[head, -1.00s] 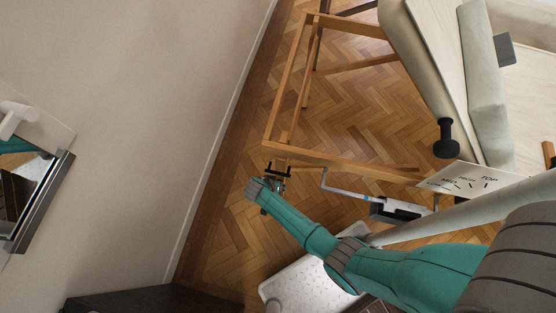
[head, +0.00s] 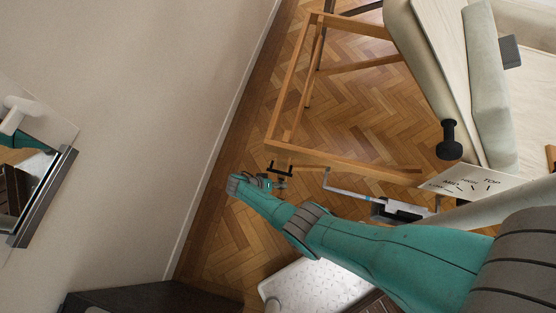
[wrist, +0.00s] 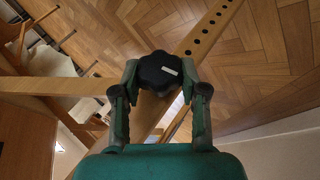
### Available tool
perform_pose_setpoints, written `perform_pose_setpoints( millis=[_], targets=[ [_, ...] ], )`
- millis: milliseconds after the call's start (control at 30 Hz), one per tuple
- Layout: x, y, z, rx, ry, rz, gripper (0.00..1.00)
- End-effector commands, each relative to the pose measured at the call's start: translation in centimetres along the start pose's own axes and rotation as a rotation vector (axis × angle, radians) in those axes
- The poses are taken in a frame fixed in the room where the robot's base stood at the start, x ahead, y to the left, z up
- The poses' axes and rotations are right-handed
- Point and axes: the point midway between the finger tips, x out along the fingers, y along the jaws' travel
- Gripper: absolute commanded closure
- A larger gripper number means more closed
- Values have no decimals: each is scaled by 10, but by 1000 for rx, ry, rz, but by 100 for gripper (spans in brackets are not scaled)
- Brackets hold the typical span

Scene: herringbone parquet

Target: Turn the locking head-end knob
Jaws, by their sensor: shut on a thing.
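A black lobed knob (wrist: 157,71) with a small white mark sits between the two fingers in the wrist view. My gripper (wrist: 160,76) is shut on it, one finger on each side. In the head view my gripper (head: 273,182) is at the lower left corner of the wooden frame (head: 325,158), where the knob is too small to make out clearly. A wooden bar with a row of dark holes (wrist: 202,32) runs past the knob in the wrist view.
A wall (head: 140,110) rises at the left. A white patterned step (head: 305,287) lies below my arm. Parquet is open inside the frame.

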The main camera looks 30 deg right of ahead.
Motion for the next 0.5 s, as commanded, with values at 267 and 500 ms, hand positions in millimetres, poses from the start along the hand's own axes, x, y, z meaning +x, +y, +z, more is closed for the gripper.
perform_pose_setpoints(
  millis=[267,500],
  targets=[
    [0,-1,0,-18,0,41,92],
    [1,-1,0,-26,0,60,92]
  ],
)
